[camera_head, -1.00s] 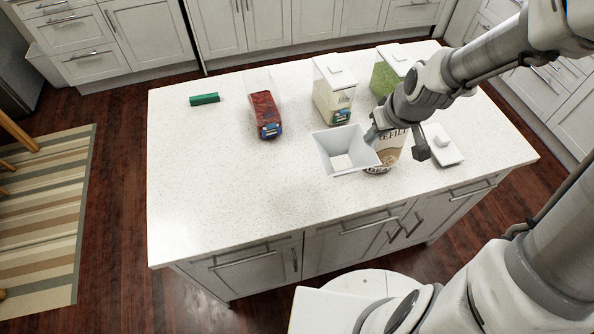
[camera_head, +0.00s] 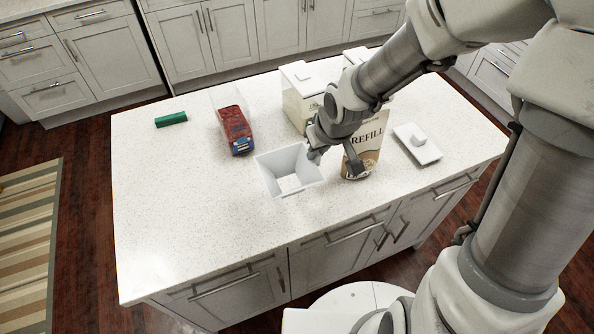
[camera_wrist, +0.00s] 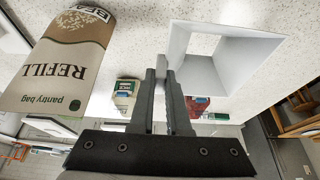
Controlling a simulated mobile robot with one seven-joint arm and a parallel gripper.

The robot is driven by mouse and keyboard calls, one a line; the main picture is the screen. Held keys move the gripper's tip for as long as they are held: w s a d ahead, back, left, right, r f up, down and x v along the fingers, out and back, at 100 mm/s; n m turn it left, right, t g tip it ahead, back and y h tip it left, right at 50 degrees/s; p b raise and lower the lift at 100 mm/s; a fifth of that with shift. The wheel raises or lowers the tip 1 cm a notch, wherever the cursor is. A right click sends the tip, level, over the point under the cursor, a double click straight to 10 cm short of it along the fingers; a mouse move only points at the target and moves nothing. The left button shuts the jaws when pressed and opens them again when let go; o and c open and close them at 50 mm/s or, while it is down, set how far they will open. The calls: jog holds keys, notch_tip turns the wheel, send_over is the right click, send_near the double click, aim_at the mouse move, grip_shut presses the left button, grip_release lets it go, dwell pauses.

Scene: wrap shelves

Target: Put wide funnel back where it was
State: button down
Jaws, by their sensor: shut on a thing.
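The wide funnel (camera_head: 283,160) is a white, square, tapered piece with an open hole in its bottom. My gripper (camera_head: 317,152) is shut on its right edge in the head view. The funnel is over the front middle of the island, left of the refill bag (camera_head: 371,143); I cannot tell whether it touches the counter. In the wrist view, the fingertips (camera_wrist: 164,72) meet the edge of the funnel (camera_wrist: 207,80), and the refill bag (camera_wrist: 60,65) stands apart on the left.
On the island counter (camera_head: 190,220) are a green block (camera_head: 171,119), a red-filled container (camera_head: 234,130), a clear-sided white-lidded container (camera_head: 297,98) and a loose white lid (camera_head: 417,144). The counter's left and front left are clear.

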aim_at(297, 167)
jog(key=a+f, duration=0.1)
jog(key=a+b, duration=0.1)
jog(key=a, duration=0.1)
jog(key=a+f+b, duration=0.1)
jog(key=shift+w+a+f, duration=0.15)
jog(key=shift+w+f, duration=0.15)
jog(key=shift+w, duration=0.05)
jog(key=shift+f+b, duration=0.7)
jog(key=shift+f, duration=1.3)
jog(key=shift+f, duration=0.25)
jog(key=c, duration=0.9)
grip_release()
jog(key=shift+r, duration=0.1)
jog(key=shift+r, duration=0.1)
jog(key=shift+r, duration=0.2)
jog(key=p+v, duration=0.5)
jog(key=v, duration=0.6)
jog(key=shift+s+r+p, duration=0.2)
jog(key=shift+r+p, duration=0.15)
jog(key=shift+p, duration=0.05)
